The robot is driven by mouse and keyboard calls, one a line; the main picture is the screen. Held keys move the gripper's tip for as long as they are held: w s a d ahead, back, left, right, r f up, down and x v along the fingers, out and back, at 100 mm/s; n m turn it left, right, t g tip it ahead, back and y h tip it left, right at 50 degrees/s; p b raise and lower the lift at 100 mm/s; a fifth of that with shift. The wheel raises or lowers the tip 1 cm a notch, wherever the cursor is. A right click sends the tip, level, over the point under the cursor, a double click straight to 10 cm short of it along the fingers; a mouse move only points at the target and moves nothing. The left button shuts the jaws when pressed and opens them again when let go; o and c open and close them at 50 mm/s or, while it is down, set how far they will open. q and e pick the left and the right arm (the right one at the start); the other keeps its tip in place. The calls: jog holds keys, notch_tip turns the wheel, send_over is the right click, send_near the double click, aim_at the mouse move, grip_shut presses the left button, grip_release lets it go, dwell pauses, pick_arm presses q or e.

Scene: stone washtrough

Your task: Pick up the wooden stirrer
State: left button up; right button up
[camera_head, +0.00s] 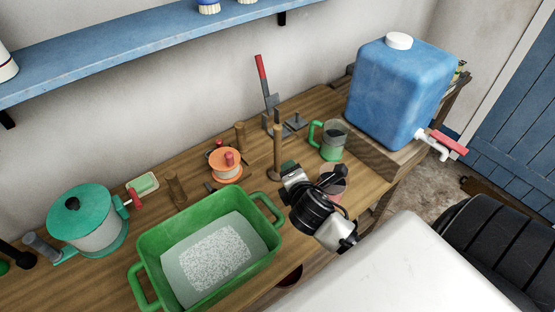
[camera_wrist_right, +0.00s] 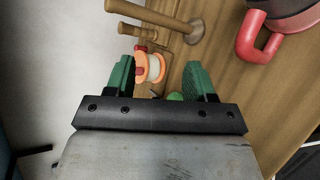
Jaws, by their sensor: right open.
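An upright wooden stick with a round disc foot (camera_head: 277,150), which looks like the wooden stirrer, stands on the wooden bench behind the green tub. In the right wrist view the stick (camera_wrist_right: 155,15) lies beyond the fingertips, near the top edge, apart from them. My right gripper (camera_head: 290,169) is just in front of the stick's foot, to the right of the tub. In the right wrist view its green-padded jaws (camera_wrist_right: 160,82) are open, with nothing held between them. My left gripper is not in view.
A green tub (camera_head: 153,240) holds grey-white contents. A blue water container (camera_head: 395,95) stands at right; a teal-lidded pot (camera_head: 90,225) at left.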

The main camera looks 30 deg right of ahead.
aim_at(279, 139)
jog(key=w+d+r+n+t, duration=0.25)
jog(key=w+n, duration=0.25)
jog(key=n, duration=0.3)
jog(key=w+d+r+n+t, duration=0.25)
jog(key=w+n, duration=0.25)
jog(key=n, duration=0.3)
jog(key=shift+m+t+y, duration=0.3)
jog(key=shift+y, duration=0.1)
jog(key=f+b, duration=0.1)
jog(key=f, duration=0.1)
jog(key=f+b, duration=0.1)
jog(key=f, duration=0.1)
jog(key=f+b, duration=0.1)
jog(key=f, duration=0.1)
jog(key=shift+w+a+f, duration=0.1)
jog(key=shift+a+f, duration=0.2)
jog(key=shift+f, duration=0.1)
jog(key=shift+w+f+b, duration=0.15)
jog(key=shift+f+b, duration=0.2)
jog(key=shift+w+d+r, duration=0.15)
jog(key=shift+w+r, duration=0.2)
jog(key=shift+w, duration=0.3)
jog(key=shift+x, duration=3)
jog(key=shift+f, duration=0.1)
jog(key=shift+s, duration=0.1)
jog(key=shift+c, duration=0.3)
